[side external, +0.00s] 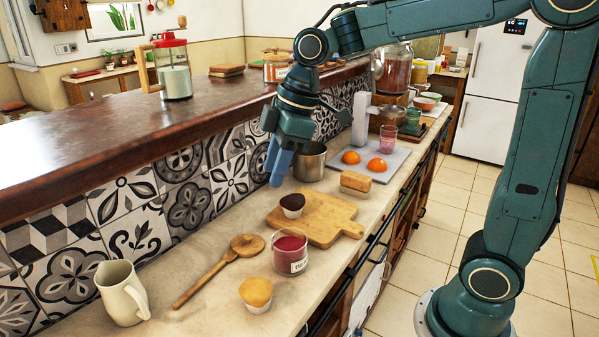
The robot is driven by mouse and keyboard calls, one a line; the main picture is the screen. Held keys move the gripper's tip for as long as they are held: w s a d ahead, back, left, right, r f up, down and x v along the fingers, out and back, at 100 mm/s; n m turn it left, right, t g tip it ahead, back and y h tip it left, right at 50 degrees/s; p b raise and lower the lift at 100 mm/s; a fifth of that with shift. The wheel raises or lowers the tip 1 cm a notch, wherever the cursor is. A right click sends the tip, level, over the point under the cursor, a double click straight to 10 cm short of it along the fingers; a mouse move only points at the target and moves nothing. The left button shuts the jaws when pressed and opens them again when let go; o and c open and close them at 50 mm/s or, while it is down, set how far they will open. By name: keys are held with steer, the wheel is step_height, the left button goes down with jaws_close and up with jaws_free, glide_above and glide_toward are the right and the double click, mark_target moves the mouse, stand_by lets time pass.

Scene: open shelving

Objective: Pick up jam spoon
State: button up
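A wooden spoon (219,268), the only spoon I can make out, lies on the pale counter (208,318). Its round bowl points toward the back right and its handle toward the front left. A glass jar of dark red jam (290,252) stands just right of the spoon's bowl, apart from it. My gripper (278,168) points down above the counter, behind and to the right of the spoon and well clear of it. Its blue fingers appear close together, but the gap between them cannot be judged from here. I see nothing held in it.
A cream jug (122,292) stands left of the spoon handle. A muffin (256,294) sits in front of the jam jar. A cutting board (322,222) with a dark-topped cup (292,205) lies behind the jar. A metal pot (309,162) stands close to my gripper. The tiled wall borders the counter.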

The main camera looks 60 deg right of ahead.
steer(key=w+a+f+n+g+y, duration=0.2)
steer(key=w+f+n, duration=0.6)
steer(key=w+f, duration=0.4)
steer(key=shift+w+a+f+n+g, duration=0.4)
steer(key=shift+w+a+g, duration=0.1)
steer(key=shift+w, duration=0.4)
glide_toward(208, 275)
steer(key=shift+x, duration=1.05)
steer(key=shift+s+a+f, duration=0.1)
steer(key=shift+a, duration=0.05)
steer(key=shift+f, duration=0.1)
steer(key=shift+x, duration=2.55)
